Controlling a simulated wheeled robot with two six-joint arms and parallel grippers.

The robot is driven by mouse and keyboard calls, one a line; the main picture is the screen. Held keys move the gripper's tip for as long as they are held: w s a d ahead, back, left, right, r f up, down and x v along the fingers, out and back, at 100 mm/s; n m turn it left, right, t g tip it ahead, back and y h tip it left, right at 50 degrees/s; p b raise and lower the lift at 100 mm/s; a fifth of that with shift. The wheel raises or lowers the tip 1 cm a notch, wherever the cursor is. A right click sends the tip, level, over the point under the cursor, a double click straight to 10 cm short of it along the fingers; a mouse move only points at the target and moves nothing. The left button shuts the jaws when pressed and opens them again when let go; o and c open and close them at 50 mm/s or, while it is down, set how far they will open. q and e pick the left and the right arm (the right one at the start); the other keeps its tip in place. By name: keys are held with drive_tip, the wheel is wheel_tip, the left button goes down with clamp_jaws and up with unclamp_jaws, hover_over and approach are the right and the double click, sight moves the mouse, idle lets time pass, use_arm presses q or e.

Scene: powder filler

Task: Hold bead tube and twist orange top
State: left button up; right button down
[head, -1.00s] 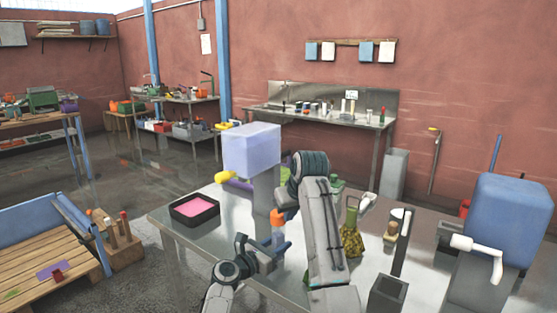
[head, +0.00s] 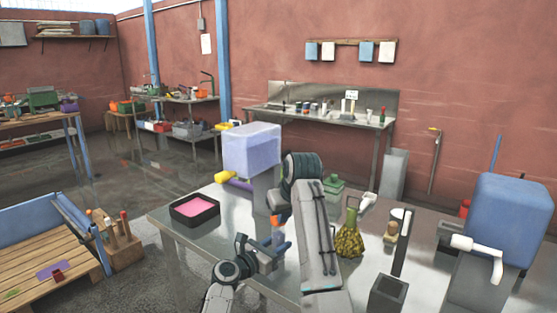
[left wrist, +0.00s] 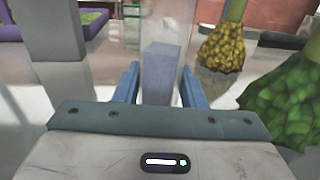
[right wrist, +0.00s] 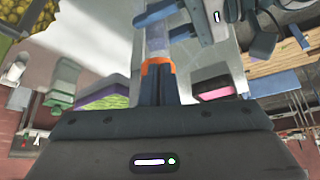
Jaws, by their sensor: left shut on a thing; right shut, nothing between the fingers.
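The clear bead tube (left wrist: 163,75) stands upright between the blue fingers of my left gripper (left wrist: 160,88), with pale lilac contents low inside. In the head view my left gripper (head: 272,250) is shut on the tube above the table. The orange top (right wrist: 158,67) is on the tube's end in the right wrist view, and it shows small in the head view (head: 277,219). My right gripper (right wrist: 158,88) is shut with nothing between its fingers, its tips right at the orange top. Whether they touch it I cannot tell. In the head view my right arm hides most of this gripper.
A lilac-filled hopper (head: 252,148) stands on a grey post behind the tube. A black tray of pink powder (head: 195,210) is at left. A yellow bead bag (head: 350,238) and a dark open box (head: 387,295) are at right. A green bag (left wrist: 287,95) stands near my left gripper.

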drive_tip(key=shift+a, duration=0.5)
drive_tip(key=shift+s, duration=0.25)
wheel_tip(320, 180, up, 6)
drive_tip(key=shift+s, duration=0.25)
idle(0.5)
drive_tip(key=shift+d, duration=0.1)
wheel_tip(320, 180, down, 6)
drive_tip(key=w+d, duration=0.1)
drive_tip(key=d, duration=0.1)
drive_tip(key=shift+w+d, duration=0.35)
drive_tip(key=shift+d, duration=0.05)
idle(0.4)
drive_tip(key=shift+w+a, duration=0.15)
drive_tip(key=shift+a, duration=0.05)
idle(0.5)
